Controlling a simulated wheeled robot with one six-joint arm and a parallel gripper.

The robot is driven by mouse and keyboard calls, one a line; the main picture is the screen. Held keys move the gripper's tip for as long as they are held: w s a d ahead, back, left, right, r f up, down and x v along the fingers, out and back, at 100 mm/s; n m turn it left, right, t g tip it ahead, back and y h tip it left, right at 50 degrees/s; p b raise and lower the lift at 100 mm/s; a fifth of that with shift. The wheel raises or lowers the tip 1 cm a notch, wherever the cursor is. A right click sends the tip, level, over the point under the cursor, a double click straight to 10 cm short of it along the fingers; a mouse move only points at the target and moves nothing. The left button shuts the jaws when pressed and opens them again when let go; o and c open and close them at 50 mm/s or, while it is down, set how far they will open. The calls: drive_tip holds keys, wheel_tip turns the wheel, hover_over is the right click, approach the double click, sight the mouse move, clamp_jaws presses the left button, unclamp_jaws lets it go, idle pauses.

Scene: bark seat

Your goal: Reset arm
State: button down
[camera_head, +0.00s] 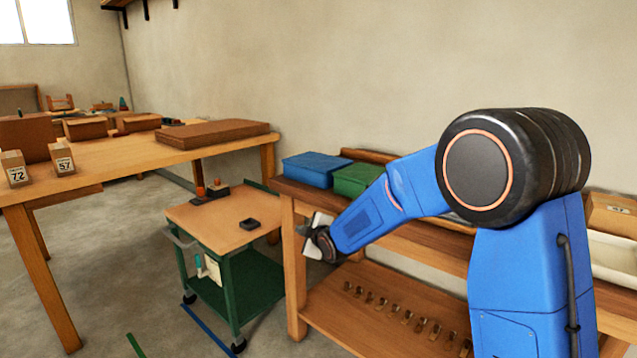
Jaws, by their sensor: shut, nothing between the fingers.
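My blue arm reaches from the right side of the view toward the middle, bent at a large black joint with an orange ring. My gripper (311,236) is at its far end, small, with dark and white parts showing. It is shut and empty, in front of the left end of the wooden workbench (440,243). Whether it touches the bench cannot be told. The arm hides part of the bench top.
A green cart (250,283) with a wooden top (217,222) stands left of my gripper. A blue box (312,171) and a green box (357,180) sit on the bench. A long table (130,158) with cardboard boxes is at left. Floor (120,250) between table and cart is mostly free.

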drive_tip(key=s+d+r+m+g+h, duration=0.2)
drive_tip(key=s+d+r+m, duration=0.2)
drive_tip(key=s+d, duration=0.7)
drive_tip(key=s+d+r+m+g+h, duration=0.1)
drive_tip(key=s+d+r+m+h, duration=0.3)
drive_tip(key=s+d, duration=0.75)
drive_tip(key=s+d+f+m+g, duration=0.1)
drive_tip(key=s+d+m, duration=0.2)
drive_tip(key=s, duration=0.7)
drive_tip(key=s+d+f+m+g, duration=0.2)
drive_tip(key=s+d, duration=0.3)
drive_tip(key=s, duration=0.5)
drive_tip(key=s+d+f+m+g, duration=0.1)
drive_tip(key=s+d+m, duration=0.3)
drive_tip(key=s, duration=0.6)
drive_tip(key=shift+f+g, duration=0.3)
drive_tip(key=shift+f, duration=0.35)
